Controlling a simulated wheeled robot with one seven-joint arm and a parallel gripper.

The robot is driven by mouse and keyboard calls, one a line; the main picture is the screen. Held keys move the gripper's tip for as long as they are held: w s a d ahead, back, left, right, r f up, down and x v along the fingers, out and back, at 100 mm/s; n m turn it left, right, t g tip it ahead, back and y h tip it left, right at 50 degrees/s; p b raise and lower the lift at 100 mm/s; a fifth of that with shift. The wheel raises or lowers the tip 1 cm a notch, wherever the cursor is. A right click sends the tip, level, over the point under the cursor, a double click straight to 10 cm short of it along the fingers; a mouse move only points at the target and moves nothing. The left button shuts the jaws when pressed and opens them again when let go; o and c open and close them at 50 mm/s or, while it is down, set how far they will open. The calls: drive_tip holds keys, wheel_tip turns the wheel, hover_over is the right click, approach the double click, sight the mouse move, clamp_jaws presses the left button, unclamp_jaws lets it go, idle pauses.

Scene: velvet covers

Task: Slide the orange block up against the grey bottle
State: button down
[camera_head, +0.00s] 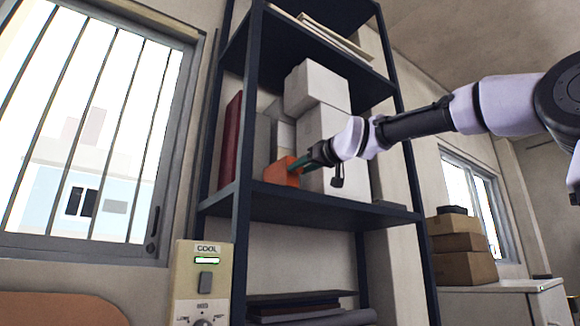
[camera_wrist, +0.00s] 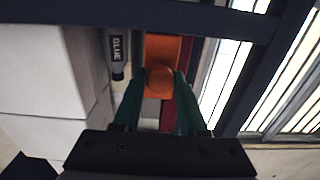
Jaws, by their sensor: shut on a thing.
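The orange block (camera_head: 281,173) stands on the middle shelf near its left post. In the wrist view the orange block (camera_wrist: 162,47) has a round orange knob facing me. My gripper (camera_head: 297,166) has its green fingers closed on this knob, one on each side; the gripper also shows in the wrist view (camera_wrist: 160,88). The grey bottle (camera_wrist: 116,50), with a dark label reading GLUE, is just left of the block in the wrist view. A narrow gap shows between them. I cannot make out the bottle in the head view.
White boxes (camera_head: 322,125) are stacked on the shelf behind and right of my gripper. A dark red upright book or board (camera_head: 232,140) stands at the left. Dark shelf posts (camera_head: 243,150) and the shelf edge (camera_head: 320,208) frame the space.

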drive_tip(key=shift+w+d, duration=0.65)
drive_tip(key=shift+d, duration=0.3)
drive_tip(key=shift+w+d, duration=0.6)
drive_tip(key=shift+d, duration=0.3)
drive_tip(key=shift+c, duration=2.4)
unclamp_jaws()
drive_tip(key=shift+s, duration=0.15)
drive_tip(key=v, duration=1)
drive_tip(key=shift+s+d, duration=0.2)
drive_tip(key=shift+s, duration=0.05)
drive_tip(key=shift+f, duration=0.1)
